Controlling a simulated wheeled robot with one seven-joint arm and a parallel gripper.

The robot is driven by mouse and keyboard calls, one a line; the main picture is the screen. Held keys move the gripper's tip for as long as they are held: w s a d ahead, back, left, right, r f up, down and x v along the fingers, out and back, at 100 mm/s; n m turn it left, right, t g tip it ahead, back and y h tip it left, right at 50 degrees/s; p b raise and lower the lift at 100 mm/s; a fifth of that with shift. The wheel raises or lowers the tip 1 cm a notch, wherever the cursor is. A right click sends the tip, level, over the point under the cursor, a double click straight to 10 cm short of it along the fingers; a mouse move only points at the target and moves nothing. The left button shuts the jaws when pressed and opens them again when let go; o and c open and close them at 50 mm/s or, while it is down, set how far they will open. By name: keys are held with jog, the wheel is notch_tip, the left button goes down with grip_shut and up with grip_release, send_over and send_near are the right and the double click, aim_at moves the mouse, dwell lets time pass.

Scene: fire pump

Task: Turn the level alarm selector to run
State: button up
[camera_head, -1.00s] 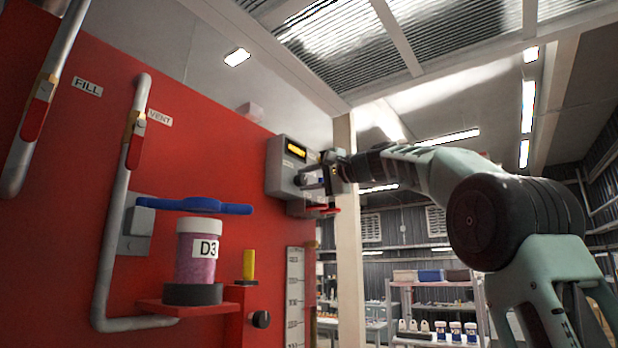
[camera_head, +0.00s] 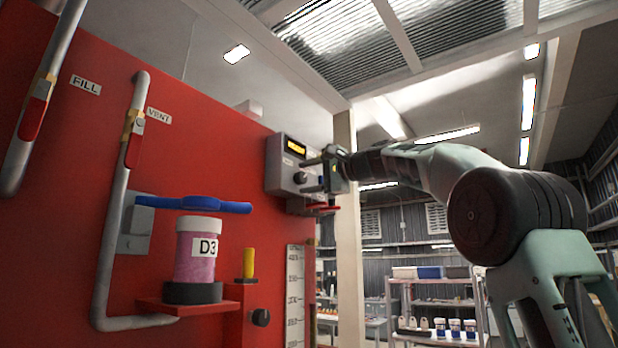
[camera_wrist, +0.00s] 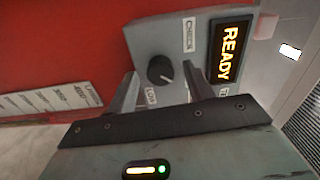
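The selector is a round black knob (camera_wrist: 160,70) on a grey control box (camera_wrist: 150,35); in the head view the knob (camera_head: 299,178) shows on the box's front. A small pale mark on the knob points to the lower right in the wrist view. A label reading CHECK (camera_wrist: 188,34) is above right of the knob. A label below it (camera_wrist: 150,95) is hard to read, and another is partly hidden by a finger. My gripper (camera_wrist: 162,88) is open, with its fingers on either side of the knob and apart from it; the head view shows my gripper (camera_head: 308,176) at the box.
The box's lit display (camera_wrist: 229,52) reads READY. A red handle (camera_head: 323,208) is just below my gripper. The red panel (camera_head: 80,260) carries pipes, a blue handle (camera_head: 195,205) and a jar marked D3 (camera_head: 195,255). Free room lies right of the box, before a pale post (camera_head: 346,270).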

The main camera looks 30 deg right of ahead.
jog(key=shift+s, duration=0.1)
jog(key=b+v, duration=0.7)
jog(key=v, duration=1)
